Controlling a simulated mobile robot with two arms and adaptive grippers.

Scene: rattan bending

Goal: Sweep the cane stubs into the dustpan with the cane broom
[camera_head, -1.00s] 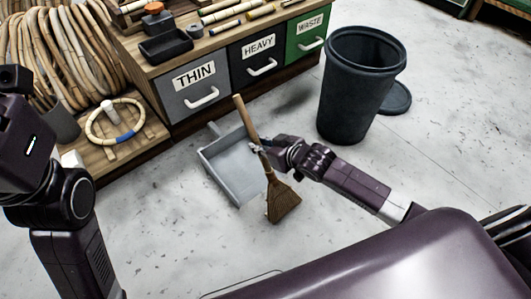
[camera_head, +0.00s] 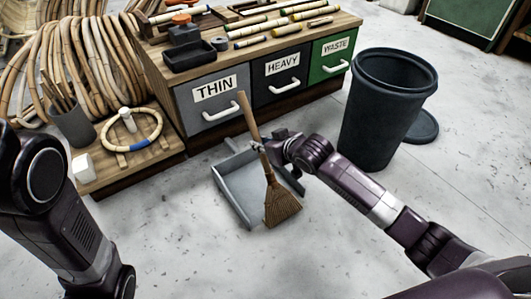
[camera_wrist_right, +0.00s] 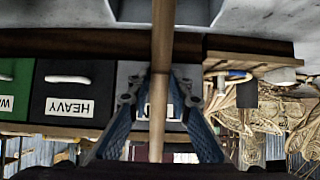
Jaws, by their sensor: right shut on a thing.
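The cane broom (camera_head: 282,205) has a brown fan-shaped head and a wooden handle, tilted with its top to the left. My right gripper (camera_head: 262,146) is shut on the handle. In the right wrist view, the blue fingers of the right gripper (camera_wrist_right: 160,98) close on both sides of the handle (camera_wrist_right: 162,45). The grey dustpan (camera_head: 236,187) lies on the floor behind the broom; the broom head overlaps its right front part. I cannot tell whether they touch. I cannot make out the cane stubs. My left arm is at the left; its gripper is out of view.
A dark bin (camera_head: 380,115) stands right of my right arm, with its lid (camera_head: 424,127) on the floor. A workbench with THIN (camera_head: 212,100), HEAVY and WASTE drawers stands behind the dustpan. A low wooden platform (camera_head: 160,150) is at left. The front floor is clear.

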